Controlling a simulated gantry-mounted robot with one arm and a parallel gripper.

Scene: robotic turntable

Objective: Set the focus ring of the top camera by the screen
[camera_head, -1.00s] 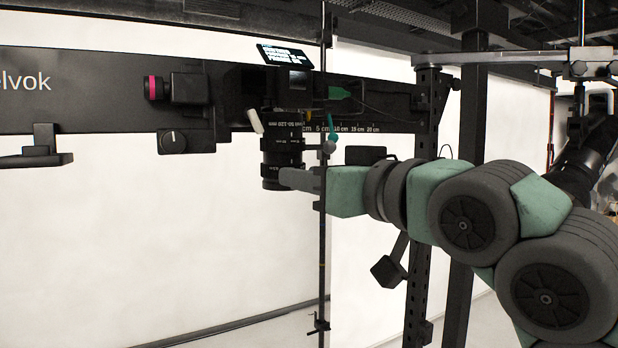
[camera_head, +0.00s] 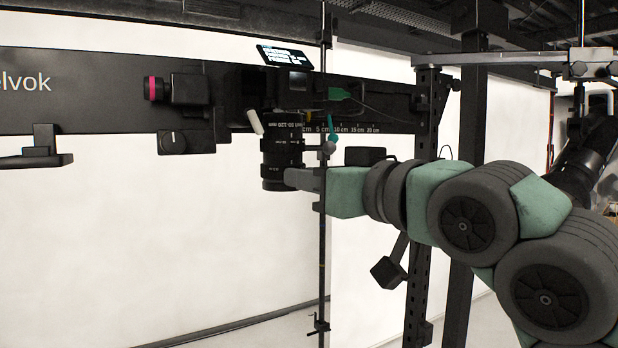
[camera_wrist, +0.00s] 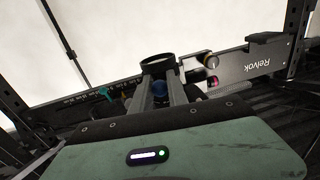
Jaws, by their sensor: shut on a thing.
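The top camera (camera_head: 291,97) hangs on the black rail with its dark lens (camera_head: 281,152) pointing down. The lens carries white markings and several rings. The small screen (camera_head: 284,57) stands tilted above the camera with lines of light text, too small to read surely. My gripper (camera_head: 290,179) reaches in from the right and is shut on the lens's lower ring, the focus ring. In the wrist view my two grey fingers (camera_wrist: 160,85) stand at both sides of the lens, whose round dark rim (camera_wrist: 157,60) shows between their tips. The exact contact is partly hidden.
A teal lever (camera_head: 333,128) and a pale lever (camera_head: 255,121) stick out near the lens. A second camera with a pink ring (camera_head: 153,89) and a box with a knob (camera_head: 172,142) sit to the left. A thin black pole (camera_head: 322,240) stands close beside my gripper.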

